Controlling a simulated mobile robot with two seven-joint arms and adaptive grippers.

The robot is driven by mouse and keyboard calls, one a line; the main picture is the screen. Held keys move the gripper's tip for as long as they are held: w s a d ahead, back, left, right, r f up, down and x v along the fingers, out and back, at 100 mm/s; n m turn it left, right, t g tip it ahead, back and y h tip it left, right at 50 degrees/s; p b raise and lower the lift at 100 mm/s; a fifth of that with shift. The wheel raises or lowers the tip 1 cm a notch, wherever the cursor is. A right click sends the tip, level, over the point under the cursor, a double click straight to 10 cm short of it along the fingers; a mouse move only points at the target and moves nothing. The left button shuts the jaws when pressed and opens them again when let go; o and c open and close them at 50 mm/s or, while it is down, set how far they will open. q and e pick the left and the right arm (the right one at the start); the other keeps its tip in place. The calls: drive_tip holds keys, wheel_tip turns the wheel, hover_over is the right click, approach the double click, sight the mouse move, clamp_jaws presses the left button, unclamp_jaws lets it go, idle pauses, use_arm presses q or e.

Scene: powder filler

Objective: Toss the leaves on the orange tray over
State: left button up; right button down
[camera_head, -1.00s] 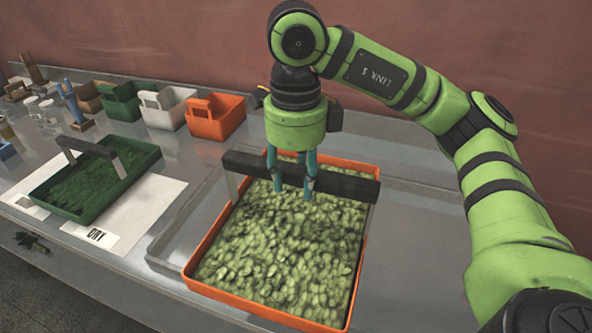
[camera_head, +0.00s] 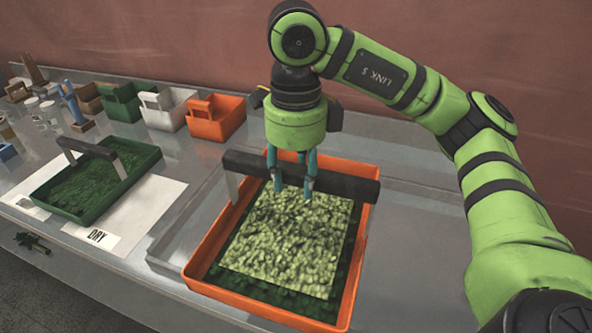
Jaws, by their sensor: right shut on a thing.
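The orange tray (camera_head: 207,241) stands on the grey bench in the middle of the head view. A pale green rectangular patch of leaves (camera_head: 290,240) lies in it, with darker green material around the patch at the left, front and right. A dark handle bar (camera_head: 348,187) on upright supports crosses above the far part of the tray. My right gripper (camera_head: 292,188) points straight down, its blue fingers shut on this bar near its middle. The fingers partly hide the bar and a few leaves. My left gripper is out of view.
A green tray (camera_head: 75,215) with dark green contents and a handle stands at left on a white sheet marked DRY (camera_head: 150,215). Orange (camera_head: 215,118), white (camera_head: 165,108) and green (camera_head: 122,102) carriers line the back. Bench right of the orange tray is bare.

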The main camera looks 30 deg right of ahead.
wheel_tip(320, 180, down, 2)
drive_tip(key=shift+f+b, duration=0.15)
drive_tip(key=shift+b, duration=0.25)
use_arm(q)
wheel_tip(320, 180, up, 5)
drive_tip(key=p, duration=0.7)
use_arm(e)
wheel_tip(320, 180, up, 8)
drive_tip(key=shift+f, duration=0.25)
wheel_tip(320, 180, down, 8)
drive_tip(key=b, duration=0.7)
drive_tip(key=shift+r, duration=0.2)
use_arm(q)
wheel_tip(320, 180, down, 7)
use_arm(e)
drive_tip(key=shift+r, duration=0.2)
